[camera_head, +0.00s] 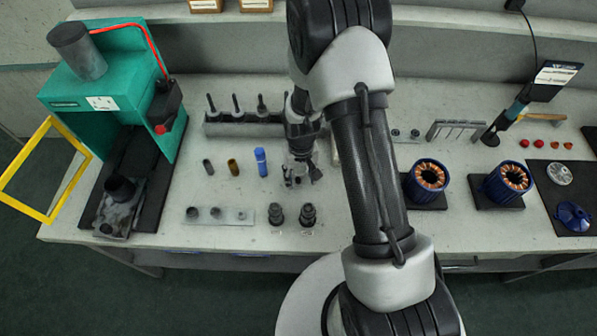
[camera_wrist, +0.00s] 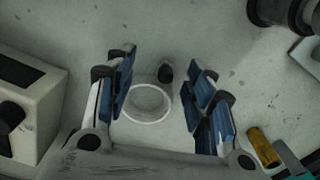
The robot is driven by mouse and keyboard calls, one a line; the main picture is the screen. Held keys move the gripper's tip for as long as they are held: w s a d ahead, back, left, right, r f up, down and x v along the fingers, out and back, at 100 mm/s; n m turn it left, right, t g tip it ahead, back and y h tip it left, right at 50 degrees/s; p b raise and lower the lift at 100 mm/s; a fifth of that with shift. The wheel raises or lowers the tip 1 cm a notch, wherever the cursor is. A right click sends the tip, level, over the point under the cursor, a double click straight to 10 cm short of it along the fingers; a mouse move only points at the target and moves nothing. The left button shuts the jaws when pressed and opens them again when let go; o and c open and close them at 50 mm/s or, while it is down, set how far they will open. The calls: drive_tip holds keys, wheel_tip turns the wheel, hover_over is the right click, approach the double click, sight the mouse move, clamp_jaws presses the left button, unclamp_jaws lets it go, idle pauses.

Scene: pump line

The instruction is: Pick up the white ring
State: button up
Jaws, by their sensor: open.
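The white ring (camera_wrist: 147,119) lies flat on the grey bench in the wrist view, between the fingers of my gripper. I cannot make out the ring in the head view, where my gripper (camera_head: 301,174) and arm cover that area. My gripper (camera_wrist: 160,75) is open, with blue-padded fingers on both sides of the ring. A gap shows between the ring and each finger. Nothing is held. I cannot tell how high the fingertips are above the bench.
A small dark piece (camera_wrist: 166,71) stands just beyond the ring. A pale box (camera_wrist: 35,105) is left of my gripper. A brass cylinder (camera_wrist: 263,148) is at the right; it also shows in the head view (camera_head: 234,167), near a blue cylinder (camera_head: 261,162). Two dark fittings (camera_head: 307,215) stand near the front edge.

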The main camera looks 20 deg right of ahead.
drive_tip(key=shift+f, duration=0.65)
drive_tip(key=shift+r, duration=0.1)
drive_tip(key=shift+c, duration=0.4)
clamp_jaws()
